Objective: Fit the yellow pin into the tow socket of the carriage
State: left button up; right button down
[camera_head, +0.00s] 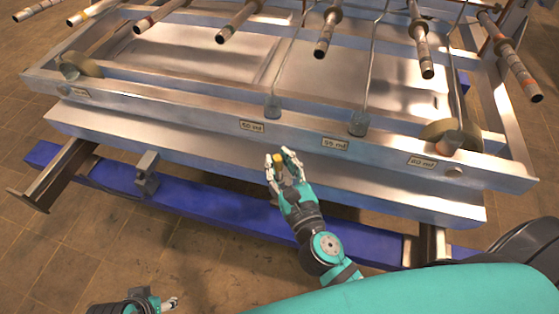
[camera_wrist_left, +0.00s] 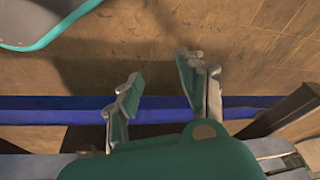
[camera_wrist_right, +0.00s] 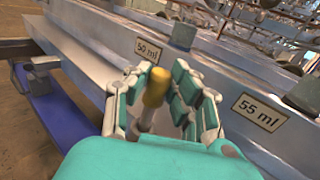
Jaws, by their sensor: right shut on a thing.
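The yellow pin (camera_head: 279,160) is held upright or slightly tilted in my right gripper (camera_head: 280,157), in front of the carriage's (camera_head: 190,127) lower front beam. In the right wrist view the pin's yellow head (camera_wrist_right: 156,86) stands between the fingers of the right gripper (camera_wrist_right: 158,82), with a paler shank below. A grey bracket (camera_head: 147,172) sits on the blue beam to the left; I cannot tell whether it is the tow socket. The spot behind the right hand is hidden. My left gripper (camera_head: 168,302) is low at the bottom left; its wrist view shows the fingers (camera_wrist_left: 160,80) apart and empty.
The blue beam (camera_head: 215,208) runs low along the carriage front. Labels 50 ml (camera_head: 251,126), 55 ml (camera_head: 335,144) and 60 ml (camera_head: 422,162) mark the upper rail. Tiled floor (camera_head: 60,260) is clear at the left.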

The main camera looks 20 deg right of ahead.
aim_at(279, 174)
jog(key=shift+f+b, duration=0.6)
jog(key=shift+f, duration=0.15)
pick_arm(q)
jog(key=v, duration=0.3)
jog(key=shift+f, duration=0.1)
jog(key=shift+r, duration=0.25)
dwell(1.0)
pick_arm(e)
jog(key=shift+f+b, duration=0.55)
jog(key=shift+f, duration=0.35)
jog(key=shift+f+b, duration=0.55)
jog(key=shift+f, duration=0.1)
jog(key=c, duration=1.1)
grip_release()
pick_arm(q)
jog(key=w+t, duration=0.1)
jog(key=w+d+t, duration=0.1)
jog(key=w, duration=0.1)
jog(key=w+t, duration=0.1)
jog(key=w, duration=0.1)
jog(key=shift+w+d+f+h, duration=0.1)
jog(key=shift+d+f+h, duration=0.1)
jog(key=shift+d+h, duration=0.1)
